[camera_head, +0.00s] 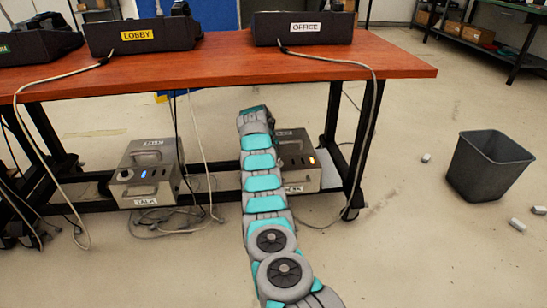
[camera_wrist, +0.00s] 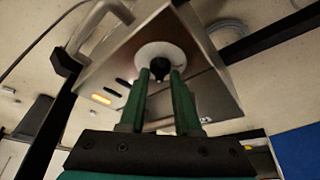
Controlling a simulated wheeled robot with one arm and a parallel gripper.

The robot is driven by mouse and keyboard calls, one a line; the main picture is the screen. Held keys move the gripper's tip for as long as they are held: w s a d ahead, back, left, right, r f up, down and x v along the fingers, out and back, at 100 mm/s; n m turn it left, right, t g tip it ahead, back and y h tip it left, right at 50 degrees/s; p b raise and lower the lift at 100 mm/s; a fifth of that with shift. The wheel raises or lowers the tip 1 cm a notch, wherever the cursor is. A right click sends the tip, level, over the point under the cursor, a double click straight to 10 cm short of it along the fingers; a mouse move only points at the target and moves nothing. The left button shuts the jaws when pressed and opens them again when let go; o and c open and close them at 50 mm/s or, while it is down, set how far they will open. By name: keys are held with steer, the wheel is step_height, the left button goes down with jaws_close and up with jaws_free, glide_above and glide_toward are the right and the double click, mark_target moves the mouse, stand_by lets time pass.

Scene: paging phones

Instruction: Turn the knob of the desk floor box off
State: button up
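A grey metal floor box (camera_head: 299,160) with a glowing orange light stands under the table, partly hidden behind my arm. Its label is too small and covered to read surely. In the wrist view the box (camera_wrist: 206,72) fills the upper middle, with the orange light (camera_wrist: 101,99) on its face. A black knob (camera_wrist: 160,69) sits on a round white disc (camera_wrist: 173,50). My gripper (camera_wrist: 161,74) has its two green fingers apart, one on each side of the knob. I cannot tell whether they touch it. In the head view the gripper is hidden behind my arm.
A second floor box (camera_head: 146,172) with a blue light stands to the left. Cables hang and lie around it. The table (camera_head: 220,62) carries black phones labelled LOBBY (camera_head: 137,36) and OFFICE (camera_head: 305,28). A dark bin (camera_head: 487,165) stands on the open floor at right.

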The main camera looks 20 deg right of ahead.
jaws_close()
